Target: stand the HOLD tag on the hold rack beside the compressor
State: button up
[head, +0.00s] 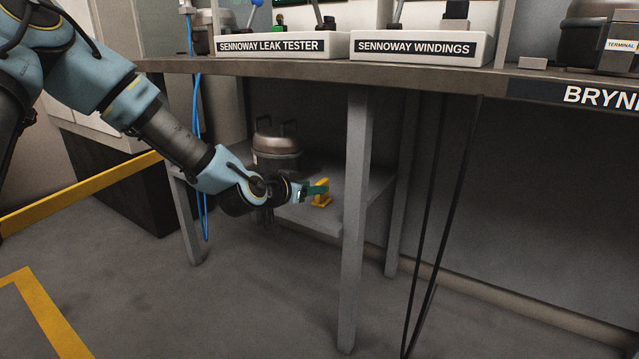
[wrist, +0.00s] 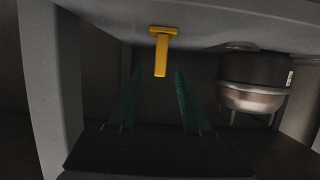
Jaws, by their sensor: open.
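The yellow HOLD tag (head: 322,201) stands on its foot on the grey lower shelf (head: 375,185), the hold rack, beside the dark and bronze compressor (head: 277,150). No lettering on the tag is readable. My gripper (head: 315,188) is open at the tag, its green fingers partly covering it in the head view. The wrist view looks inverted: the tag (wrist: 161,55) hangs down from the shelf (wrist: 215,18), between the two fingertips of my gripper (wrist: 158,73) in the picture. A gap shows on each side. The compressor (wrist: 253,85) is to the right there, clear of the fingers.
A grey bench leg (head: 355,220) stands just right of the tag. The bench top (head: 300,68) with the leak tester (head: 270,43) and windings (head: 422,47) stations is above. Blue hose (head: 197,140) and black cables (head: 440,215) hang down. Floor in front is clear.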

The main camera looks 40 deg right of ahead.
jog(key=w+a+f+n+y, duration=0.1)
jog(key=w+a+y, duration=0.15)
jog(key=a, duration=0.65)
jog(key=w+a+f+n+y+p, duration=0.1)
jog(key=w+a+n+y, duration=0.15)
jog(key=a, duration=0.65)
jog(key=w+a+f+n+y, duration=0.1)
jog(key=w+a+y, duration=0.15)
jog(key=a, duration=0.75)
jog(key=s+a+r+n+y, duration=0.1)
jog(key=s+a+n+y, duration=0.1)
jog(key=a, duration=0.6)
jog(key=s+a+r+n+g+y, duration=0.1)
jog(key=s+a+r+n+y, duration=0.1)
jog(key=a, duration=0.7)
jog(key=s+a+r+n+g+y, duration=0.1)
jog(key=s+a+n, duration=0.3)
jog(key=a, duration=0.5)
jog(key=shift+r+n+y, duration=0.4)
jog(key=shift+n+y, duration=0.05)
jog(key=shift+n, duration=0.3)
jog(key=shift+a, duration=0.1)
notch_tip(320, 180, up, 39)
jog(key=p, duration=3.9)
